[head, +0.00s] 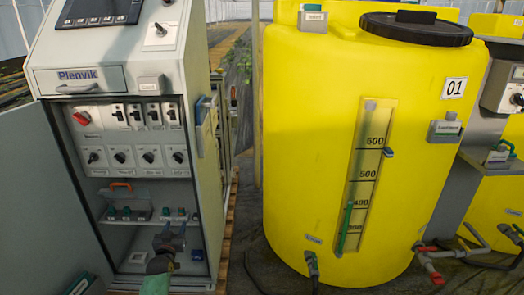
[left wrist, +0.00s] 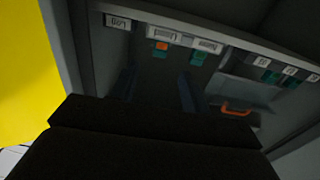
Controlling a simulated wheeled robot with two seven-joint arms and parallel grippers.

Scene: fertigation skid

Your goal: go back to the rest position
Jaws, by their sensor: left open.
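My left gripper (head: 170,238) is inside the lower compartment of the open grey control cabinet (head: 192,105), in front of its shelf with small green-based items. In the left wrist view its two dark fingers (left wrist: 157,80) stand apart, with nothing seen between them. Beyond the fingers are a small orange item (left wrist: 162,46) with a green clip and white label plates (left wrist: 180,38). My right gripper is in neither view.
The cabinet door (head: 40,180) stands open at the left. An orange handle (head: 121,186) is on the cabinet's shelf. A yellow tank (head: 300,140) marked 01 stands to the right, with a valve and hoses (head: 435,265) at its foot. A narrow gap separates cabinet and tank.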

